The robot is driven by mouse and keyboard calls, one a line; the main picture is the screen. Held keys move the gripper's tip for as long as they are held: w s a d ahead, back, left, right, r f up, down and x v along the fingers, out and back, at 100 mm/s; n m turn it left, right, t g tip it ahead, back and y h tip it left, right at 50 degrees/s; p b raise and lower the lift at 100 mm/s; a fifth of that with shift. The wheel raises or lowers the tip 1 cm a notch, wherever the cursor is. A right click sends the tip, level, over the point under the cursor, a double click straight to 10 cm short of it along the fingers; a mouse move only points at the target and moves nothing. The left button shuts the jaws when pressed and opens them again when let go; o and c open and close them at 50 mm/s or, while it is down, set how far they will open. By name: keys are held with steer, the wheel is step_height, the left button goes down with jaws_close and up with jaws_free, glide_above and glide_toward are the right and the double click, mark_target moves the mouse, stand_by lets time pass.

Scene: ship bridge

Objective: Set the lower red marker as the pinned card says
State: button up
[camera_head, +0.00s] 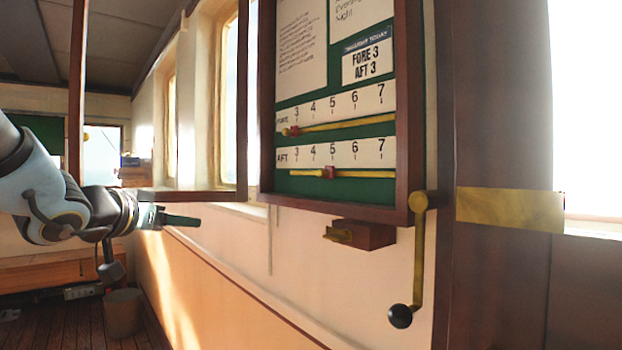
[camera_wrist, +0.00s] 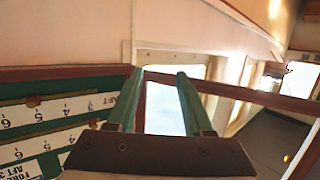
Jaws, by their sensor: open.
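The pinned card (camera_head: 369,63) on the board reads FORE 3, AFT 3. The lower red marker (camera_head: 330,173) sits on the brass rod (camera_head: 360,174) of the AFT scale, at about 5. The upper red marker (camera_head: 294,131) is near 3 on the FORE scale. My gripper (camera_head: 182,220) is open and empty, left of the board and apart from it; its two green fingers (camera_wrist: 157,75) point toward the window wall.
A wooden door frame (camera_head: 190,196) stands open left of the board, its lower rail just above my gripper. Below the board are a wooden block with a brass catch (camera_head: 362,235) and a brass crank with black knob (camera_head: 401,316). A bin (camera_head: 123,313) stands on the floor.

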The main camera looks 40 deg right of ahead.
steer(key=s+d+r+m+g+h, duration=0.3)
steer(key=s+d+r, duration=0.1)
steer(key=s+d, duration=0.15)
steer(key=m+g+h, duration=0.2)
steer(key=m+g, duration=0.2)
steer(key=g, duration=0.2)
glide_toward(318, 174)
steer(key=d, duration=0.3)
steer(key=d+p, duration=0.1)
steer(key=d, duration=0.2)
steer(key=shift+s+d, duration=0.2)
steer(key=shift+d, duration=0.85)
steer(key=shift+c, duration=0.3)
jaws_close()
